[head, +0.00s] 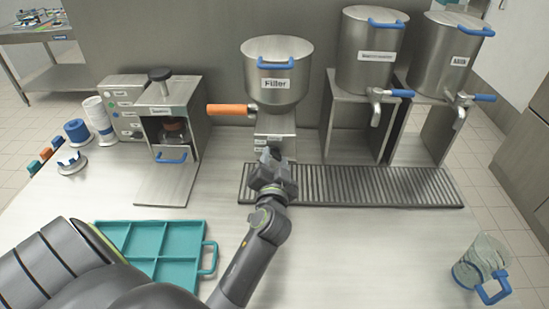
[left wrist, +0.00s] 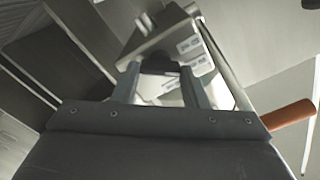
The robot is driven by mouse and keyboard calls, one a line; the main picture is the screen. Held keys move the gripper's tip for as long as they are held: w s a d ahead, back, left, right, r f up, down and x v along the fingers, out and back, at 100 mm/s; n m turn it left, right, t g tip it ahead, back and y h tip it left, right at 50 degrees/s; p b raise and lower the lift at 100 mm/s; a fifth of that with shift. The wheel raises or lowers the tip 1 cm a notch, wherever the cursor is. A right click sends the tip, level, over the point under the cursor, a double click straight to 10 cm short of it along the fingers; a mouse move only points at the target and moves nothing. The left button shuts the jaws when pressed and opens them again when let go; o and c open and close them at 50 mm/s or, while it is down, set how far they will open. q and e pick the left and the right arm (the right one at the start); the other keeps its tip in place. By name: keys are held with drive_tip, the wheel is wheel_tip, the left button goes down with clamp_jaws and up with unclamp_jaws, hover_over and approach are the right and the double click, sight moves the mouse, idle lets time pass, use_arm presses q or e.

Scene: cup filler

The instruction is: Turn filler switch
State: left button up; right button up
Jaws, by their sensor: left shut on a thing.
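The filler (head: 277,75) is a steel hopper with a blue handle and a "Filler" label. It stands at the back centre above a steel front panel (head: 274,127) with small labels. An orange handle (head: 230,110) sticks out to the left of it and also shows in the left wrist view (left wrist: 290,117). My left gripper (head: 269,160) is at the lower part of the panel, shut on the filler switch. The switch itself is hidden by the fingers. In the left wrist view, the gripper's fingers (left wrist: 172,82) stand on either side of the labelled panel. My right gripper is out of view.
A grated drip tray (head: 400,186) runs below the filler and two dispensers with blue-handled taps (head: 377,97). A machine with a blue-handled drawer (head: 172,158) stands left. A teal compartment tray (head: 209,258) lies front left, a clear jug (head: 468,262) front right. The front centre-right is clear.

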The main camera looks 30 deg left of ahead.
use_arm(q)
drive_tip(key=shift+m, duration=0.8)
drive_tip(key=o, duration=1)
drive_tip(key=shift+f, duration=0.1)
